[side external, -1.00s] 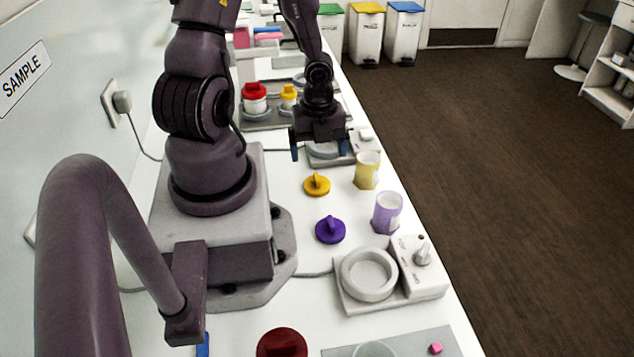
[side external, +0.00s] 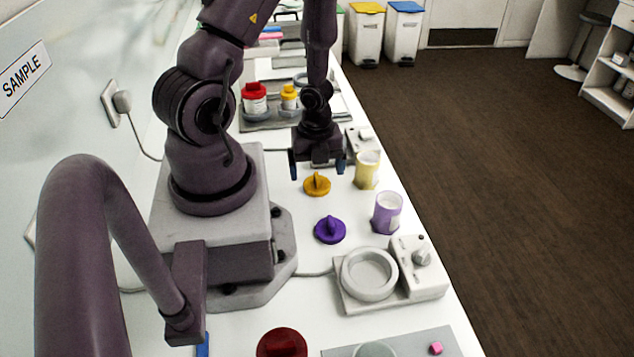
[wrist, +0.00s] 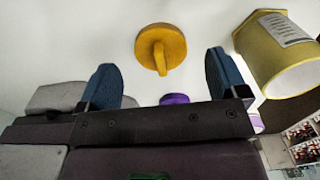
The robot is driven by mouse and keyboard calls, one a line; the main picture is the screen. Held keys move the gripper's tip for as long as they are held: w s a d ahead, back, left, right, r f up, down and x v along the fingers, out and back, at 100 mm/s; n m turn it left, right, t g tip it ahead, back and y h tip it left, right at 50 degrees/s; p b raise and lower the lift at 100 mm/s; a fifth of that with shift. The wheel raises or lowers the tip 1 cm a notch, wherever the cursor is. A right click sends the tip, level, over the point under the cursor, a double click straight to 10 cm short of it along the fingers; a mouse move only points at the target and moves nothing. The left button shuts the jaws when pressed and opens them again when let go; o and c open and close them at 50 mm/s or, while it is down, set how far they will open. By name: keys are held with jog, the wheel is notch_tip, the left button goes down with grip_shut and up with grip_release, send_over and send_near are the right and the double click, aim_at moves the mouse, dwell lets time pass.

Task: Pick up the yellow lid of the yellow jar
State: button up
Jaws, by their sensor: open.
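The yellow lid (side external: 317,185), a round disc with a raised ridge handle, lies on the white counter. It also shows in the wrist view (wrist: 161,48), ahead of and between my blue fingertips. The yellow jar (side external: 367,170) stands open and upright to the right of the lid; in the wrist view the jar (wrist: 277,52) is at the upper right, with a label on its side. My gripper (side external: 317,168) is open and empty above and just behind the lid, apart from it. In the wrist view its two fingers (wrist: 163,80) are spread wide.
A purple lid (side external: 330,229) and an open purple jar (side external: 387,212) stand nearer the camera. A grey device with a round dish (side external: 369,274) is in front of them. Red-lidded and yellow-lidded jars (side external: 255,98) stand on a tray behind.

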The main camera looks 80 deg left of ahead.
jog(key=shift+d+f, duration=0.1)
jog(key=shift+f, duration=1.05)
jog(key=c, duration=1)
